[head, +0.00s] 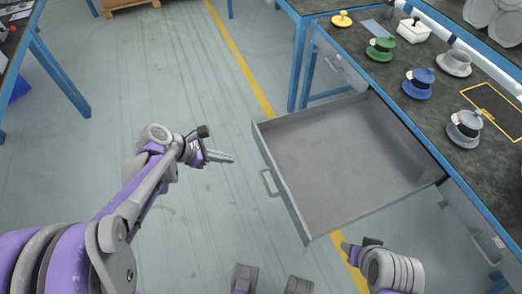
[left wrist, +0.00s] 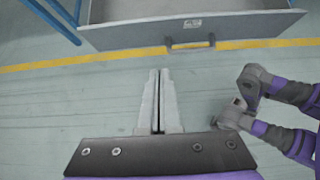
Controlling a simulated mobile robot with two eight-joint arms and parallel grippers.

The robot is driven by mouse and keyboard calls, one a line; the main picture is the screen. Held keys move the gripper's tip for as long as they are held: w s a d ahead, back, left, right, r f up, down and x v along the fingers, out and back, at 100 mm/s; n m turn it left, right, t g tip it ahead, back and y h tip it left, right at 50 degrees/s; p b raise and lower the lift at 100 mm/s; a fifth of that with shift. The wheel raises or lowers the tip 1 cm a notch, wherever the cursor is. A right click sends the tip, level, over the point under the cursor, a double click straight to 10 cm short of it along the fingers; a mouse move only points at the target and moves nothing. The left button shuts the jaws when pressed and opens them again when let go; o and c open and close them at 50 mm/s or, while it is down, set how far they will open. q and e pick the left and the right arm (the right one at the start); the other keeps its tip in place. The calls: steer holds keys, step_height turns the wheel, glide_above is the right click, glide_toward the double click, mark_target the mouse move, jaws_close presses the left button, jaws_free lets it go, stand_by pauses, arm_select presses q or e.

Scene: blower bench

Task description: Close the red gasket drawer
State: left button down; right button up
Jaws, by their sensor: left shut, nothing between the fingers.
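A large drawer (head: 345,160) stands pulled far out from the bench and is empty. It looks grey, not red. Its front panel (head: 283,190) faces the lower left and carries a grey bar handle (head: 268,184). In the left wrist view the handle (left wrist: 190,44) is above and slightly right of my fingertips. My left gripper (head: 232,157) is shut and empty, left of the drawer front and apart from the handle. My right wrist (head: 385,265) is below the drawer's near side; its fingers cannot be made out.
The dark bench top (head: 440,85) holds a green spool (head: 380,48), a blue spool (head: 418,83), grey spools (head: 464,127) and a white box (head: 413,30). Closed drawer fronts flank the open one. Floor left of the drawer is clear. Another blue-legged table (head: 55,70) stands at far left.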

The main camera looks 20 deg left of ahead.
arm_select(q)
steer(key=b, duration=0.2)
glide_toward(268, 161)
steer(key=x, duration=0.5)
steer(key=shift+s+a+f, duration=0.2)
steer(key=shift+f, duration=0.2)
steer(key=shift+w+d, duration=0.3)
steer(key=shift+d, duration=0.1)
